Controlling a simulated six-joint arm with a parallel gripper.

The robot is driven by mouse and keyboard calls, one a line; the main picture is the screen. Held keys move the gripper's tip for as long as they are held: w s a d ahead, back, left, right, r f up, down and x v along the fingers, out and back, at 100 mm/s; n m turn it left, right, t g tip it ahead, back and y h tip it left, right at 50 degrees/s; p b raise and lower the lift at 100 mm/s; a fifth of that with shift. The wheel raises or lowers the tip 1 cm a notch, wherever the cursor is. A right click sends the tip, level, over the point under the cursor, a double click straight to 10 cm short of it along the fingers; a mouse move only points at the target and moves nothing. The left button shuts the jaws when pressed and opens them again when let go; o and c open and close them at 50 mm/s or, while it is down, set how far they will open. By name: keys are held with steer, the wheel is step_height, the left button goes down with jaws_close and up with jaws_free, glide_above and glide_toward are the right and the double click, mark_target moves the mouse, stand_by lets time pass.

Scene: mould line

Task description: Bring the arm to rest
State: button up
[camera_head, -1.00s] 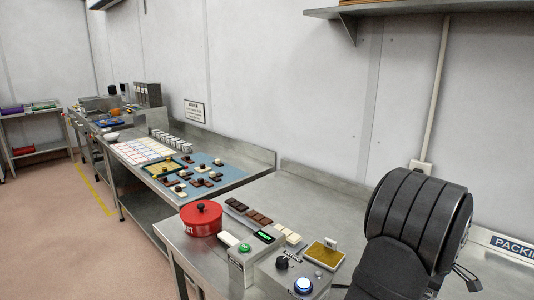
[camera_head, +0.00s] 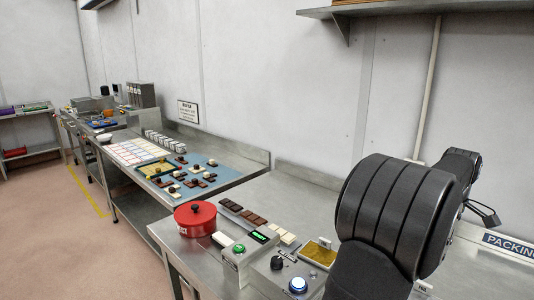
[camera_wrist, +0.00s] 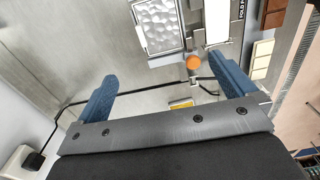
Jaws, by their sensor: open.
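My gripper (camera_wrist: 168,90) shows in the wrist view with its two blue fingers spread wide apart. Nothing is between the fingers. The steel bench top lies beyond them, with a black cable running across behind the fingertips. In the head view my arm fills the right foreground as a large dark ribbed part. The gripper's fingers cannot be made out there.
A red lidded pot (camera_head: 195,218), a box with a green button (camera_head: 239,248) and a box with a lit blue button (camera_head: 298,285) stand on the near bench. Chocolate bars (camera_head: 243,212) lie behind. In the wrist view, a tray with a bumpy pale surface (camera_wrist: 160,25) is ahead.

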step_height(320, 180, down, 17)
steer(key=shift+r, duration=0.35)
step_height(320, 180, up, 5)
steer(key=shift+r, duration=0.15)
steer(key=w+a+r, duration=0.3)
steer(key=a+r, duration=0.1)
steer(key=w+a+f, duration=0.2)
steer(key=w, duration=0.1)
steer(key=w+a+f, duration=0.2)
steer(key=w, duration=0.2)
steer(key=w+a+f, duration=0.1)
steer(key=w+f, duration=0.1)
steer(key=w, duration=0.1)
steer(key=shift+w+a+f, duration=0.15)
steer(key=shift+a+f, duration=0.2)
steer(key=shift+a, duration=0.05)
steer(key=s+d+r, duration=0.6)
steer(key=s, duration=0.4)
steer(key=s+d+f, duration=0.1)
steer(key=d+f, duration=0.1)
steer(key=s+d+f, duration=0.1)
steer(key=s, duration=0.1)
steer(key=shift+s+d+f, duration=0.2)
steer(key=shift+d+f, duration=0.2)
steer(key=shift+f, duration=0.75)
